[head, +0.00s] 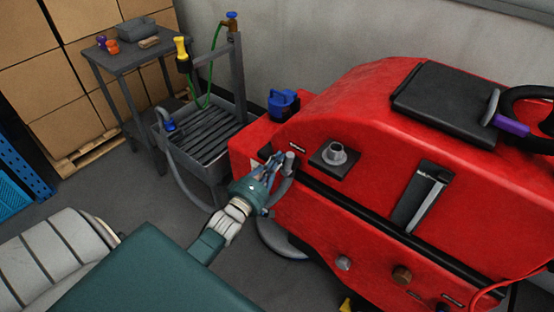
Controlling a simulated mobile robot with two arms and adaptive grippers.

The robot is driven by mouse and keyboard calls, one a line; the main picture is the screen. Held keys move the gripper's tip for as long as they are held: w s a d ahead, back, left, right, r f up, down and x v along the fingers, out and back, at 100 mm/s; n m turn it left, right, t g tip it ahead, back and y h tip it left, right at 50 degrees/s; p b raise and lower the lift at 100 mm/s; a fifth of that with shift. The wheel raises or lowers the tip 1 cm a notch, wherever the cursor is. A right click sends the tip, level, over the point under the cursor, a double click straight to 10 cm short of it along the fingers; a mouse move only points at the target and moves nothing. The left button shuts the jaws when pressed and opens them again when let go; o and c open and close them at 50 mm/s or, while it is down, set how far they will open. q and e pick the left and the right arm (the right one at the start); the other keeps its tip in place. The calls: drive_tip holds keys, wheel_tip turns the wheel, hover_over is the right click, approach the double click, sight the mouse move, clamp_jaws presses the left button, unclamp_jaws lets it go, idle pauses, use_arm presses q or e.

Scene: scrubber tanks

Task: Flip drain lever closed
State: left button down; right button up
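A red scrubber machine (340,110) fills the right side of the head view. I cannot tell for certain which part is the drain lever. A blue fitting (283,104) sits on its back left corner, and a grey lever in a dark slotted plate (422,196) is on its side. A grey hose (282,186) with a thick round end (290,161) runs at the left end of the side. My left gripper (274,160) is beside this hose end, its fingers pointing at the machine. Whether they touch it, or how far they are apart, is unclear. My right gripper is not in view.
A grey slatted drain basin (208,143) stands left of the machine, with a green hose and tap (231,22) above. A small table (122,58) holds several small items before stacked cardboard boxes (35,60). A black steering wheel (533,97) is at right.

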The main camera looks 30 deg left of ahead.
sight(289, 167)
use_arm(q)
drive_tip(key=shift+d, duration=0.2)
drive_tip(key=shift+s+d+m, duration=0.1)
drive_tip(key=shift+d+m, duration=0.25)
drive_tip(key=shift+m, duration=0.45)
drive_tip(key=shift+d+m, duration=0.35)
drive_tip(key=shift+m, duration=0.45)
drive_tip(key=m, duration=0.1)
drive_tip(key=d+m, duration=0.1)
drive_tip(key=m, duration=0.1)
drive_tip(key=d+m+t+h+b, duration=0.1)
drive_tip(key=m, duration=0.1)
drive_tip(key=shift+s+d+f, duration=0.1)
drive_tip(key=shift+d+f, duration=0.1)
drive_tip(key=shift+f, duration=0.05)
drive_tip(key=m, duration=0.1)
drive_tip(key=d+m+b, duration=0.1)
drive_tip(key=m, duration=0.1)
drive_tip(key=shift+d+f+h, duration=0.1)
drive_tip(key=shift+f+h, duration=0.2)
drive_tip(key=shift+f, duration=0.05)
drive_tip(key=m, duration=0.1)
drive_tip(key=d+f+m, duration=0.1)
drive_tip(key=m+b, duration=0.1)
drive_tip(key=shift+d+f+m+h, duration=0.25)
drive_tip(key=shift+m+h, duration=0.15)
drive_tip(key=shift+f, duration=0.1)
